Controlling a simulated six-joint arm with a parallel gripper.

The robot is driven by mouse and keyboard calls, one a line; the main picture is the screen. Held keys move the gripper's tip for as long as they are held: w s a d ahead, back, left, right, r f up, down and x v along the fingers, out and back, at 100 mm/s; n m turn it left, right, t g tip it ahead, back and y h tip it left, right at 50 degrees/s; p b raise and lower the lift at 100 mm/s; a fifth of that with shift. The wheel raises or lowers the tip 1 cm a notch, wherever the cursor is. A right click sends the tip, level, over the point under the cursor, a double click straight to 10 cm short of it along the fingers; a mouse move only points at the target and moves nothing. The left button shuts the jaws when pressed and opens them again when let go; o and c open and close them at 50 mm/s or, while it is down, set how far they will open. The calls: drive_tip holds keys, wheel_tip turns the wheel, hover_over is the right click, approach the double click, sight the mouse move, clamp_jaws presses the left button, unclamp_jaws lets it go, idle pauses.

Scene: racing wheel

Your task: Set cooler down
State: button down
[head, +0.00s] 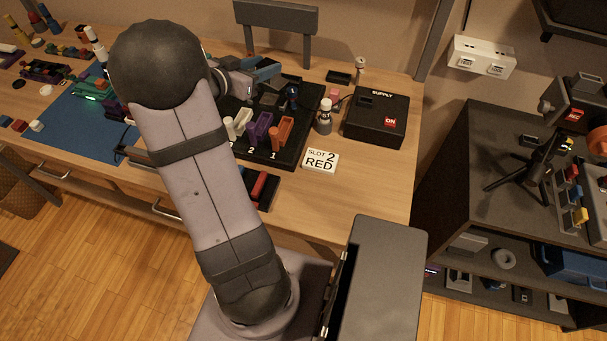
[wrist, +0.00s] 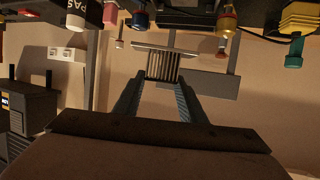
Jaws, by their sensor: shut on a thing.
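In the head view my gripper (head: 268,70) is over the back of the bench, near the dark tray (head: 293,157). The cooler cannot be made out clearly there. The wrist view is upside down, with the bench things along its top edge. Whether the cooler touches anything beneath it cannot be told.
The tray holds white, purple (head: 259,129) and orange (head: 283,133) pieces by numbers. A black supply box (head: 374,119) stands right, beside small bottles (head: 324,117). A blue mat (head: 70,128) lies left. Bare wood shows at the bench's right front.

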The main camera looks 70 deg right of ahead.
drive_tip(key=s+a+f+m+g+y+p, duration=0.15)
drive_tip(key=s+a+m+g+y, duration=0.3)
drive_tip(key=s+a, duration=0.55)
drive_tip(key=s+a+f+m+g+y+p, duration=0.1)
drive_tip(key=s+a+m+g+y+p, duration=0.35)
drive_tip(key=a, duration=0.95)
drive_tip(key=shift+m+h, duration=0.6)
drive_tip(key=shift+s+d+f+b, duration=0.1)
drive_tip(key=shift+s+f+b, duration=0.3)
drive_tip(key=shift+f, duration=1.25)
drive_tip(key=shift+s+d+f+b, duration=0.1)
drive_tip(key=shift+s+f+b, duration=0.25)
drive_tip(key=shift+f, duration=1.35)
drive_tip(key=shift+s+f+b, duration=0.3)
drive_tip(key=shift+f+b, duration=0.1)
drive_tip(key=shift+f, duration=1.25)
drive_tip(key=shift+f, duration=0.1)
drive_tip(key=c, duration=1.1)
unclamp_jaws()
drive_tip(key=b+v, duration=0.2)
drive_tip(key=v, duration=1)
drive_tip(key=shift+w, duration=0.15)
